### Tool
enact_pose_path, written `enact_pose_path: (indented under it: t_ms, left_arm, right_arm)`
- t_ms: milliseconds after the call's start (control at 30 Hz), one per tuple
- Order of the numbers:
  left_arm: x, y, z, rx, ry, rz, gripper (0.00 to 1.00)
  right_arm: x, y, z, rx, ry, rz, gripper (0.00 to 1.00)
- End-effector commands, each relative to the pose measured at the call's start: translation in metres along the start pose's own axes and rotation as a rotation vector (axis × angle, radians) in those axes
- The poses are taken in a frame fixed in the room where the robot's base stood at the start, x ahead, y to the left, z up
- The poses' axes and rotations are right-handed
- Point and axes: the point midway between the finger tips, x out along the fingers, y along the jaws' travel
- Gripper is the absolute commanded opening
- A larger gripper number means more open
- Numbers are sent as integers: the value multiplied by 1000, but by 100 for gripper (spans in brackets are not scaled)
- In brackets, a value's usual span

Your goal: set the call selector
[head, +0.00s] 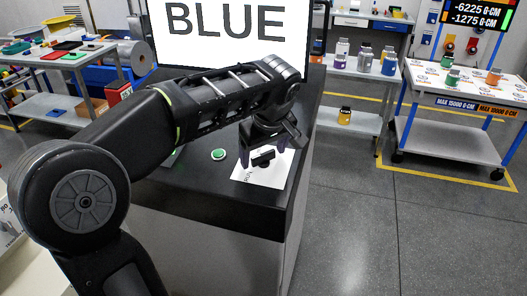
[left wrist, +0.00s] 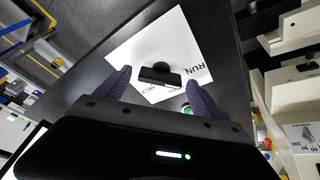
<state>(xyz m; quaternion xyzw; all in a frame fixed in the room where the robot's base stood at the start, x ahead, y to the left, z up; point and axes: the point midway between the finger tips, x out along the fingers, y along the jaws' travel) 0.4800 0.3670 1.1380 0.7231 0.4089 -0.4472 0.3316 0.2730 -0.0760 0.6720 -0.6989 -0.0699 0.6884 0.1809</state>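The call selector is a black knob with a bar-shaped handle (head: 263,157) on a white plate (head: 248,174) on the dark console top. The knob also shows in the left wrist view (left wrist: 160,77), on its plate (left wrist: 150,42). "RUN" is printed on the plate, and another label is partly hidden by the knob. My left gripper (head: 265,150) is over the plate, pointing down. Its two fingers are spread apart on either side of the knob in the left wrist view (left wrist: 158,84), with nothing held. My right gripper is not in view.
A green button (head: 218,154) sits on the console left of the plate. A screen (head: 230,30) behind reads "BLUE". A white cart (head: 450,140) with bottles on its top stands at the right. A shelf unit (head: 350,118) holds more bottles. Open floor lies right of the console.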

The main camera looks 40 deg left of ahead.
Motion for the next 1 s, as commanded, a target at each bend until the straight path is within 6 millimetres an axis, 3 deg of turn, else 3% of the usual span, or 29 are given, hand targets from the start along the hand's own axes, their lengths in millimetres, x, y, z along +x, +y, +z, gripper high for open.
enact_pose_path:
  t_ms: [700,1000]
  left_arm:
    - [-1,0,0,0,0,1,19]
    - [0,0,0,19,0,6,18]
  right_arm:
    - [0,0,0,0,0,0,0]
    - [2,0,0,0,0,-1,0]
